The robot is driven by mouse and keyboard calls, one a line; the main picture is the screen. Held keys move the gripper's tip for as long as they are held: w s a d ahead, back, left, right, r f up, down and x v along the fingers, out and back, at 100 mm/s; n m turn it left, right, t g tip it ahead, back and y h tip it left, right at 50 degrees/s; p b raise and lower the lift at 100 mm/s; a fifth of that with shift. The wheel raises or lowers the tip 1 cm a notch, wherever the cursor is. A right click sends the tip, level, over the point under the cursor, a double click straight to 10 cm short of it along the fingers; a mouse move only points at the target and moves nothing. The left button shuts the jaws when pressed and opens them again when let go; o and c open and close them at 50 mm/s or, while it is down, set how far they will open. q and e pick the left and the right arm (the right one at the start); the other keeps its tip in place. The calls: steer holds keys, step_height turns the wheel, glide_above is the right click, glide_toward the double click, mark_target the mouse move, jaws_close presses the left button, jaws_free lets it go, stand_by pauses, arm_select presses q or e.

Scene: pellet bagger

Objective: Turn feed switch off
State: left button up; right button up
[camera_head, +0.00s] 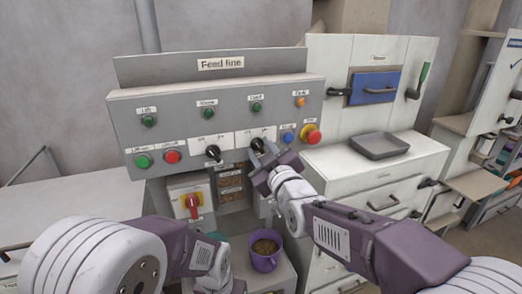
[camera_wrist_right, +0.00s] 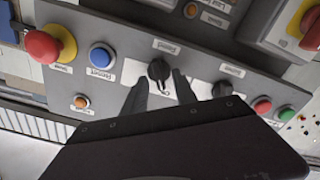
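Two black rotary switches sit on white plates on the Feed line panel (camera_head: 130,108): a left one (camera_head: 213,152) and a right one (camera_head: 257,144). My right gripper (camera_head: 262,158) is at the right switch. In the right wrist view, this switch (camera_wrist_right: 158,70) stands just beyond and between the two spread fingertips (camera_wrist_right: 160,82), and the other switch (camera_wrist_right: 221,89) is to the right. I see no clear contact. My left arm shows at lower left; its gripper is not visible.
A red mushroom button on yellow (camera_head: 312,134) and a blue button (camera_head: 288,138) sit close right of my gripper. Green (camera_head: 143,161) and red (camera_head: 172,157) buttons are at left. Below are a red-yellow rotary switch (camera_head: 193,204) and a purple pellet cup (camera_head: 264,262).

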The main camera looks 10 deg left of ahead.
steer(key=b+v, duration=0.1)
steer(key=v, duration=0.8)
